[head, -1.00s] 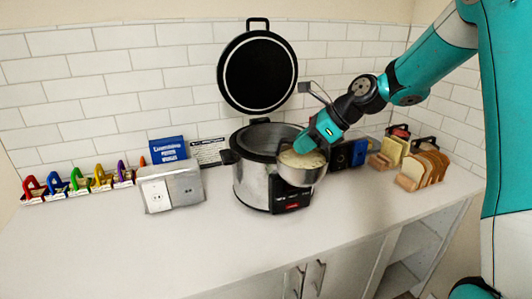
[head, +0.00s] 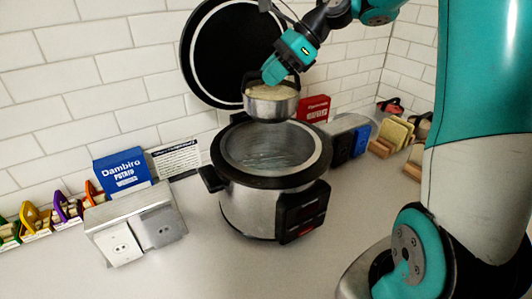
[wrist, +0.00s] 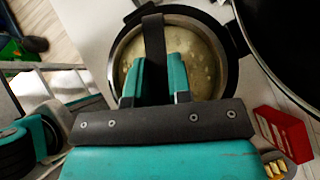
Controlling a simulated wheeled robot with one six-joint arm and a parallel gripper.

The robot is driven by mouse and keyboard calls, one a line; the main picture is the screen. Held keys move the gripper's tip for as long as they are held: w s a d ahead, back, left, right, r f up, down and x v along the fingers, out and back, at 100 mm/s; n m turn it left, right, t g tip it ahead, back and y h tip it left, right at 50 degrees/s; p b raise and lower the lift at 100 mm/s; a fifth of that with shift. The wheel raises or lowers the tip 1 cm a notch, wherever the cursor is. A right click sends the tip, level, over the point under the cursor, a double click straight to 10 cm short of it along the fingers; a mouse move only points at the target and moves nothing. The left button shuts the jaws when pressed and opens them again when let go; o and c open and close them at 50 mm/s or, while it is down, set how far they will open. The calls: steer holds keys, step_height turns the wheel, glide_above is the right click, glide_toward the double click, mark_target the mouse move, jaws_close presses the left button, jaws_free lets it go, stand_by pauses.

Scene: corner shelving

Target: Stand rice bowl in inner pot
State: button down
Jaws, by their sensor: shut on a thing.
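The rice bowl (head: 271,102) is a small steel bowl filled with pale rice, with a dark handle strap across its top. My gripper (head: 272,76) is shut on that handle and holds the bowl above the cooker. In the wrist view the rice bowl (wrist: 190,55) lies under my gripper (wrist: 157,72), with the strap between the fingers. The inner pot (head: 265,150) is the open silver inside of the rice cooker (head: 262,207). The bowl hangs above its back rim, apart from it, and roughly level. The cooker's open lid (head: 222,52) stands up behind.
A blue Dambiro box (head: 122,172) and a wall-socket block (head: 135,225) stand left of the cooker. A red box (head: 313,108), dark boxes and bread slices (head: 396,134) stand to the right. The counter in front is clear.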

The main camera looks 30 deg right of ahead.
step_height(320, 180, down, 18)
steer(key=shift+a+r, duration=0.1)
stand_by(0.5)
steer(key=c, duration=1.1)
jaws_free()
steer(key=shift+o, duration=0.2)
